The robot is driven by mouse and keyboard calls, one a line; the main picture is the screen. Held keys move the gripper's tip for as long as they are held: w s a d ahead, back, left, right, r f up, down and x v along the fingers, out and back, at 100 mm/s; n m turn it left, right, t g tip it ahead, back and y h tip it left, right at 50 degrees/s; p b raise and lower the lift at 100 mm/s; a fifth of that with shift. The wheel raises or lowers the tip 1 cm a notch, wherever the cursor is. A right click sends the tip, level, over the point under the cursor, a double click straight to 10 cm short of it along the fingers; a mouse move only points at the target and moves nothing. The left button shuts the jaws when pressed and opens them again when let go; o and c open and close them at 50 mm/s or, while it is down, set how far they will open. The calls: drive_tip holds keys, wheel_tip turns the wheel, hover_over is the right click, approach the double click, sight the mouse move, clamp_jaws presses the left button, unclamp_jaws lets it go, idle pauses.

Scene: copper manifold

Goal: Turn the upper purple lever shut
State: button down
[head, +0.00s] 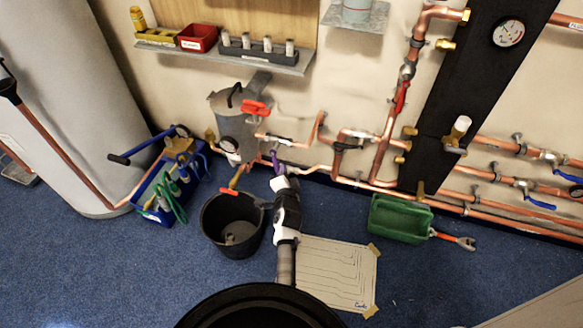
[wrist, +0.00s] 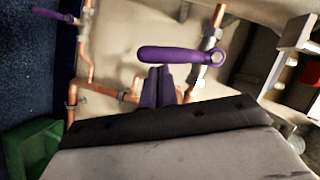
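The upper purple lever (wrist: 178,55) is large in the wrist view, just beyond my fingertips. Its ringed end is at the right, by a copper pipe (wrist: 213,38), and its rounded free end points left. It lies across that pipe's line. A second, smaller purple lever (wrist: 55,15) is at the far upper left. My gripper (wrist: 158,70) has its two dark purple fingers together, with no lever between them. Whether the tips touch the lever is unclear. In the head view my gripper (head: 277,172) is close below a purple lever (head: 274,159); which lever is hard to tell.
Copper pipes (head: 355,182) run along the wall. A grey canister (head: 238,112) with a red lever (head: 254,108) stands behind. A black bucket (head: 214,232), blue tool tote (head: 158,195) and green bin (head: 387,222) are on the floor. A shelf (head: 290,66) hangs above.

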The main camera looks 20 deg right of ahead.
drive_tip(key=shift+w+a+f, duration=0.35)
drive_tip(key=shift+a+f, duration=0.15)
drive_tip(key=shift+a, duration=0.1)
idle(0.7)
